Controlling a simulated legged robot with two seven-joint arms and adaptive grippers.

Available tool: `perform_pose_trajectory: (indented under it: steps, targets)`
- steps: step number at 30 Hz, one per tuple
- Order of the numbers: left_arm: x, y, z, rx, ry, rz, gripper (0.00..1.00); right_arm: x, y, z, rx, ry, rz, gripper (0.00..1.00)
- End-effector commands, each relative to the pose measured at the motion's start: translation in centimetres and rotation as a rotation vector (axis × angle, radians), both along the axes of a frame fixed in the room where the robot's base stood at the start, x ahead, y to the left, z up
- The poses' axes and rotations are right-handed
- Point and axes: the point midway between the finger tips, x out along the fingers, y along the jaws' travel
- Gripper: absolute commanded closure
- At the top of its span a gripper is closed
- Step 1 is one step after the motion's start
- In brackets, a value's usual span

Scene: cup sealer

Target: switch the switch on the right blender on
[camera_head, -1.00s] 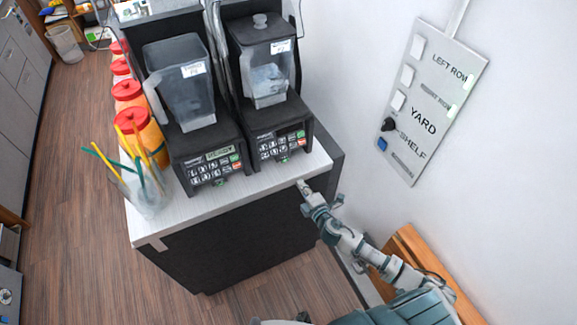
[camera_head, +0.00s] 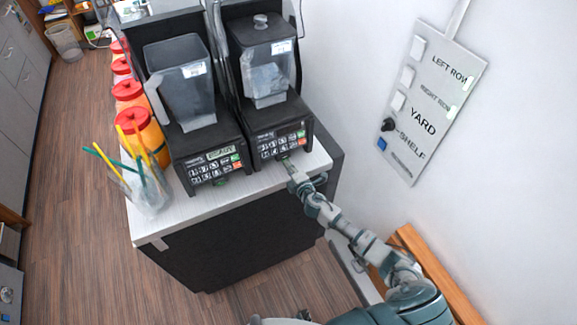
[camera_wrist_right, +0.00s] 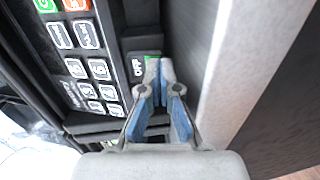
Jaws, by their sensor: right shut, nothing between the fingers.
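The right blender (camera_head: 270,75) stands on the white counter with a clear jug and a black base. Its keypad (camera_head: 278,142) faces front. Under the keypad is a small switch, partly hidden by the gripper in the head view; the right wrist view shows a switch (camera_wrist_right: 150,58) with a green part and OFF lettering. My right gripper (camera_head: 289,166) is shut and empty, its tips right at the switch; whether they touch is unclear. The right wrist view shows the blue-padded fingers (camera_wrist_right: 160,80) close together beside the keypad (camera_wrist_right: 85,60). My left gripper is not in view.
A second blender (camera_head: 185,90) stands just left, its display lit. Orange bottles with red lids (camera_head: 138,120) and a clear cup of straws (camera_head: 150,190) line the counter's left side. The counter's front strip (camera_head: 230,195) is clear. A wall panel (camera_head: 430,105) is at right.

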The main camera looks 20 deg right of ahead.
Motion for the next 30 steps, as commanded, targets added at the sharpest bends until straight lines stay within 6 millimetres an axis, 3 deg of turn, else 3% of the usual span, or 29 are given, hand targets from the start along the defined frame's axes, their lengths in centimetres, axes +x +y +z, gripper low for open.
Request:
perform_pose_trajectory:
  steps: [4, 7, 17, 20, 30]
  targets:
    - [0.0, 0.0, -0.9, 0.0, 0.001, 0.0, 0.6, 0.1, 0.0, -0.3, 0.002, -0.012, 0.0, 1.0]
    - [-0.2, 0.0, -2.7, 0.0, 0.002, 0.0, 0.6, 0.4, 0.1, -0.8, 0.006, -0.04, 0.001, 1.0]
    - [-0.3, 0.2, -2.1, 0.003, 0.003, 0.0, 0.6, -0.1, 0.0, -0.1, 0.005, -0.041, 0.001, 1.0]
    - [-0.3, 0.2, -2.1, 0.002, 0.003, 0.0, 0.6, -1.4, -0.1, -0.1, 0.005, -0.041, 0.002, 1.0]
    - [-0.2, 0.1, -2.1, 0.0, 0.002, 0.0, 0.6, -8.4, -0.7, 0.5, 0.006, -0.039, 0.002, 1.0]
